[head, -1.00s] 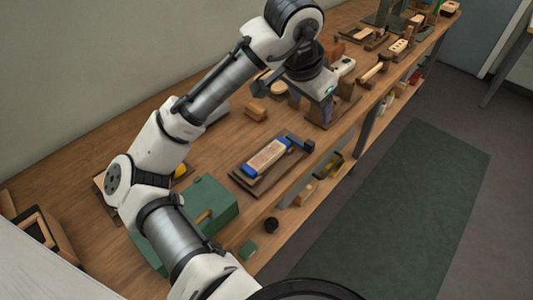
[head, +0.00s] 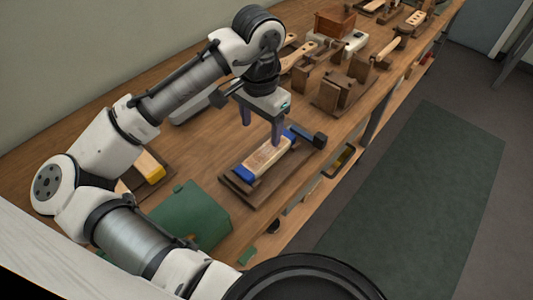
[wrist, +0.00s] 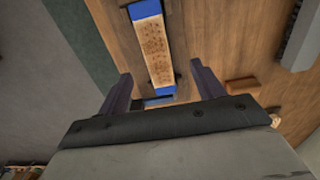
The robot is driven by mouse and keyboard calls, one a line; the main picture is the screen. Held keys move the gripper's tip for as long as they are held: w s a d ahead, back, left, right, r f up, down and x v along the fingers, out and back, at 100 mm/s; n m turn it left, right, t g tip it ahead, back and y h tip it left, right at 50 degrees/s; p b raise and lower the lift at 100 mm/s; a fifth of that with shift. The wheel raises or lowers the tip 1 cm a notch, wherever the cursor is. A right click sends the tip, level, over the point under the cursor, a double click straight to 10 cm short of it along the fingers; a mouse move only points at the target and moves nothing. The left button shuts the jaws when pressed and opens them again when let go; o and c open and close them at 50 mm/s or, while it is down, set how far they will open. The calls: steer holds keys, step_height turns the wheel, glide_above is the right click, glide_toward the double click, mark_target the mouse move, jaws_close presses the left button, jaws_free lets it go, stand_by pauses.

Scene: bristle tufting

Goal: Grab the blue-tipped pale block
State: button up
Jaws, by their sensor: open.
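The pale block (head: 265,158) has a blue band at each end and lies in a dark wooden fixture (head: 236,188) on the bench. My gripper (head: 262,130) is open and empty, pointing down above the far part of the block. In the wrist view the pale block (wrist: 152,50) runs lengthwise between the two spread fingers of my gripper (wrist: 160,72), with its nearer blue end partly hidden. I see no contact between fingers and block.
A green box (head: 190,215) sits in front left. A yellow-and-wood piece (head: 150,167) lies left. Wooden blocks (head: 335,92) and tools crowd the bench behind.

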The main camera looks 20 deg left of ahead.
mark_target(265, 153)
step_height(265, 153, down, 3)
steer(key=f, duration=0.4)
steer(key=shift+d+p, duration=0.4)
steer(key=shift+f, duration=0.65)
steer(key=c, duration=1.1)
steer(key=shift+c, duration=0.3)
steer(key=shift+w+r, duration=0.1)
steer(key=shift+r, duration=0.05)
